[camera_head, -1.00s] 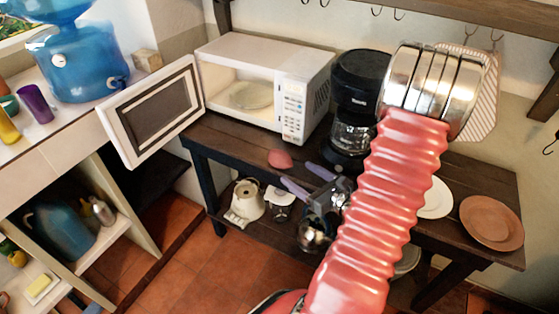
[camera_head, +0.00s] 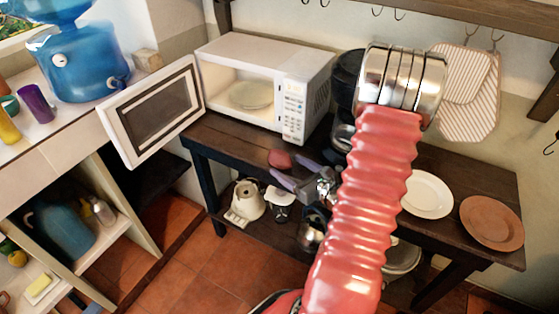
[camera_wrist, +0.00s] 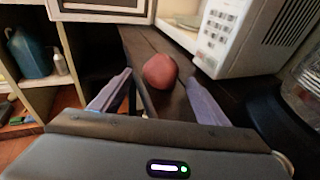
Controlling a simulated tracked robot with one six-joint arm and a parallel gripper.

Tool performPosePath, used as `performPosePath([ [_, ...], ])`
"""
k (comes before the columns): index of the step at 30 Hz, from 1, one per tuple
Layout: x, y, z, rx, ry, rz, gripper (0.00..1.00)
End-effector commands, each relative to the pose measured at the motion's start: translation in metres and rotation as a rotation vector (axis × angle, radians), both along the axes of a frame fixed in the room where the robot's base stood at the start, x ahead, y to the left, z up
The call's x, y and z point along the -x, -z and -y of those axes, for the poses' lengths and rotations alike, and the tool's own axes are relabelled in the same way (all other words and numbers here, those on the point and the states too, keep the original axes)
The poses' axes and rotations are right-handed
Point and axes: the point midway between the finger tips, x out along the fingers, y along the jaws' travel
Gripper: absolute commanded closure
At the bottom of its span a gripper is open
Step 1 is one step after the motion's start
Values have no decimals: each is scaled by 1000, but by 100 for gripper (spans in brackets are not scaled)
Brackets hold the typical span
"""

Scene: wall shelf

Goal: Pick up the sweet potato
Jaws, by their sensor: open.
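The sweet potato (camera_head: 279,159) is a reddish-pink rounded lump on the dark wooden table, in front of the microwave. In the wrist view the sweet potato (camera_wrist: 160,71) lies ahead, between the lines of the two purple fingers and a little beyond their tips. My gripper (camera_head: 276,175) is open and empty, its fingertips close to the sweet potato on its near side. The gripper also shows in the wrist view (camera_wrist: 163,88). Whether a finger touches the sweet potato I cannot tell.
A white microwave (camera_head: 262,63) with its door (camera_head: 152,110) swung open stands behind. A black coffee maker (camera_head: 346,75) is partly hidden by my arm. A white plate (camera_head: 428,194) and a brown plate (camera_head: 491,222) lie at right. A blender base (camera_head: 247,199) is on the lower shelf.

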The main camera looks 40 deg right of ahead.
Motion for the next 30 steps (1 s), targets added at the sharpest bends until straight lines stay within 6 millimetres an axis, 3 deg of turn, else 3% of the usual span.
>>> performPosePath([
  [6,-21,4,1,1,-1,1,31],
  [23,-23,5,1,-1,1,0,31],
  [30,-23,5,1,-1,1,0,46],
])
